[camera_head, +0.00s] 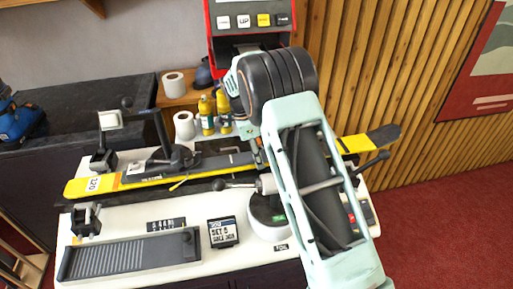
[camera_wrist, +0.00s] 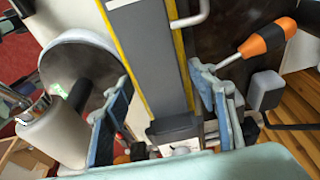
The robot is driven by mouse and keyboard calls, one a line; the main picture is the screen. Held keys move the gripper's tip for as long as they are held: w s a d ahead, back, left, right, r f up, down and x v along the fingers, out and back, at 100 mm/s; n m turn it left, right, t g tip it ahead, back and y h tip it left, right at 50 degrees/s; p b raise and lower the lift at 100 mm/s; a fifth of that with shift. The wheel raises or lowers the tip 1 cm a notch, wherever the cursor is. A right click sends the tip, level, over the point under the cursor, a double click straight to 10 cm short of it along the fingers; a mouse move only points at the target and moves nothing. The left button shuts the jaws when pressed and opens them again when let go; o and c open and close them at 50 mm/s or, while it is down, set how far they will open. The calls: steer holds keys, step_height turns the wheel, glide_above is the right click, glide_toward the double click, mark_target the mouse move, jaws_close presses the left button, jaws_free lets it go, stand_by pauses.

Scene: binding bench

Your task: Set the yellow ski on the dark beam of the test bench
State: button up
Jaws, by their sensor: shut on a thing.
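The yellow ski (camera_head: 108,183), with a dark grey top and a white number label, stretches across the white test bench (camera_head: 150,222) in the head view. My gripper (camera_wrist: 158,78) is shut on the ski's middle; its blue pads sit on both sides of the grey, yellow-edged ski (camera_wrist: 148,50) in the wrist view. My arm hides part of the ski and the grip in the head view. The dark beam (camera_head: 195,187) shows as a long dark bar just in front of and below the ski, roughly along it. I cannot tell whether the ski touches it.
Clamps (camera_head: 88,218) stand at the bench's left end. A lever with a dark knob (camera_head: 219,184) lies near the ski. Yellow bottles (camera_head: 207,115) and a paper roll (camera_head: 184,125) stand behind. An orange-black screwdriver (camera_wrist: 264,42) lies right of the ski.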

mark_target(249, 157)
steer(key=shift+w+r, duration=0.1)
steer(key=shift+r, duration=0.05)
steer(key=shift+f+b, duration=0.35)
steer(key=shift+b, duration=0.05)
steer(key=shift+a+f, duration=0.1)
steer(key=shift+f, duration=0.15)
steer(key=o, duration=1.9)
steer(key=shift+r, duration=0.35)
steer(key=shift+v, duration=6.2)
